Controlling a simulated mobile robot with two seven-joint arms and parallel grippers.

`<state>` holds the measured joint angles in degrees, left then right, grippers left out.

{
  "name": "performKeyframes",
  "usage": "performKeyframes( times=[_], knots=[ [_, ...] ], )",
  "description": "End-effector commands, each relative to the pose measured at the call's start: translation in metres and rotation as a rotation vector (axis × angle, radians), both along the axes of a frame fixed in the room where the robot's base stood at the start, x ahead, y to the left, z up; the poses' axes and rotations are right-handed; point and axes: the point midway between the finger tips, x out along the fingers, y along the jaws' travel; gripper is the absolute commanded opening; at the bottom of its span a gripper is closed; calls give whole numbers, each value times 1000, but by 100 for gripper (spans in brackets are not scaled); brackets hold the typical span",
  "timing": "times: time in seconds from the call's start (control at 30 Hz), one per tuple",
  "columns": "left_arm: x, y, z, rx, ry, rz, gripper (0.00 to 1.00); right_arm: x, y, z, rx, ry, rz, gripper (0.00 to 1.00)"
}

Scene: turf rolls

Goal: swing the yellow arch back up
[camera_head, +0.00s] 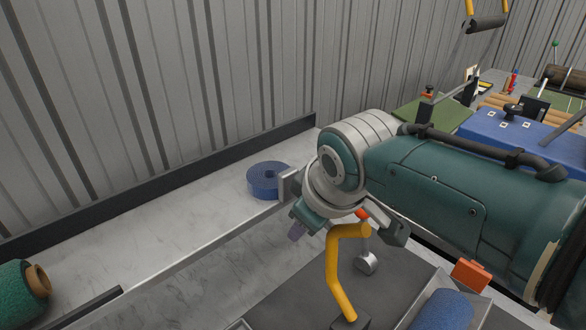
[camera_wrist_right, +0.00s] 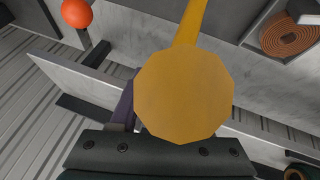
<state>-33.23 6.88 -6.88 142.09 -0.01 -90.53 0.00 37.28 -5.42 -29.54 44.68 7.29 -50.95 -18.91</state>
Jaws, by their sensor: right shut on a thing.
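The yellow arch (camera_head: 340,278) shows in the head view as a bent yellow tube. It rises from a dark foot near the bottom edge and bends right at its top, under my right gripper. In the right wrist view its round end (camera_wrist_right: 184,95) fills the middle, with a yellow bar running up behind it. My right gripper (camera_head: 328,222) is shut on the arch near its top. A purple finger (camera_wrist_right: 124,108) shows left of the round end; the other finger is hidden. My left gripper is not in view.
A grey tray holding a blue roll (camera_head: 443,311) is at the bottom, beside an orange block (camera_head: 471,274). A silver round-ended part (camera_head: 367,262) stands close right of the arch. A blue coil (camera_head: 268,181) and green roll (camera_head: 17,292) lie on the pale surface at left.

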Motion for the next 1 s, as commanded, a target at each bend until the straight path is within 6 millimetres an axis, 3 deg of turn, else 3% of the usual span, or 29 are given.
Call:
performKeyframes(
  times=[0.07, 0.83, 0.87, 1.0],
  knots=[
    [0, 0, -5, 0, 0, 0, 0, -6, -4, -13, -10, 24, -5, 0],
    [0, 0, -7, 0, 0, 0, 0, -6, -5, -14, -12, 27, -6, 0],
    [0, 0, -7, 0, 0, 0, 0, -6, -5, -14, -12, 27, -6, 49],
    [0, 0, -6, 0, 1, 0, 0, -4, -3, -13, -10, 21, -5, 65]
  ],
)
